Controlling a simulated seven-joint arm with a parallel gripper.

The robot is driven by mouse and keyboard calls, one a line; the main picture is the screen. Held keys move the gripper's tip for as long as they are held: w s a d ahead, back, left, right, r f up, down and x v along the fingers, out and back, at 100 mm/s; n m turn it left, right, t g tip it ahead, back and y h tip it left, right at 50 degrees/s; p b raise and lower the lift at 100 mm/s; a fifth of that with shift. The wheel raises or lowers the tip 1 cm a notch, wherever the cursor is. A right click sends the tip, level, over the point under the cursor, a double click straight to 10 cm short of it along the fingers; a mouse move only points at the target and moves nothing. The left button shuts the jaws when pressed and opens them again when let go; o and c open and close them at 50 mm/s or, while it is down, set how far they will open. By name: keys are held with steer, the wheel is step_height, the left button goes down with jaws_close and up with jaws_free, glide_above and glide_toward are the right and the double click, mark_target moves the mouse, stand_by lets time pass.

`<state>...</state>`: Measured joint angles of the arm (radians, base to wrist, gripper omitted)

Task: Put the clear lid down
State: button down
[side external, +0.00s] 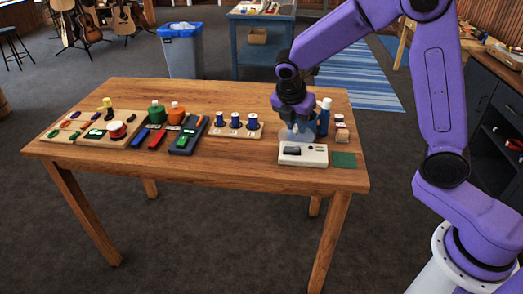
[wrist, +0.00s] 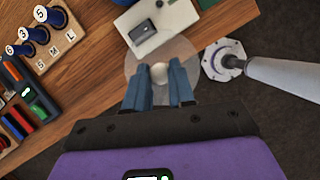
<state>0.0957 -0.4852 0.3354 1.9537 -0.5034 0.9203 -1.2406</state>
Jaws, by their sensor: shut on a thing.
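The clear lid (wrist: 135,66) is a round see-through disc with a pale knob (wrist: 159,73) at its middle. My gripper (wrist: 160,87) is shut on the knob, with a blue finger on either side of it. In the side view my gripper (side external: 295,122) points down over the right end of the table, and the lid (side external: 290,134) shows faintly below it. The lid is just behind or above a white box-shaped device (side external: 313,156) with a dark window. I cannot tell whether the lid touches anything below it.
A blue bottle (side external: 323,122), small boxes (side external: 341,132) and a green square (side external: 344,160) are close by on the right. A board with several blue spools (side external: 235,122) stands to the left, then dark trays (side external: 187,136). The table's front strip (side external: 230,170) is clear.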

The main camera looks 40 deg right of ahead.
steer(key=w+f, duration=0.3)
steer(key=w, duration=0.1)
steer(key=w+a+f, duration=0.1)
steer(key=w+f, duration=0.2)
steer(key=w, duration=0.2)
steer(key=w+f, duration=0.3)
steer(key=w, duration=0.1)
steer(key=shift+w+a+f, duration=0.15)
steer(key=shift+a+f, duration=0.15)
steer(key=shift+a, duration=0.1)
steer(key=shift+w+f, duration=0.15)
steer(key=shift+f, duration=0.75)
steer(key=shift+w+f, duration=0.1)
steer(key=shift+f, duration=0.8)
steer(key=shift+f, duration=0.15)
steer(key=c, duration=1)
jaws_free()
steer(key=shift+o, duration=0.2)
steer(key=v, duration=1.2)
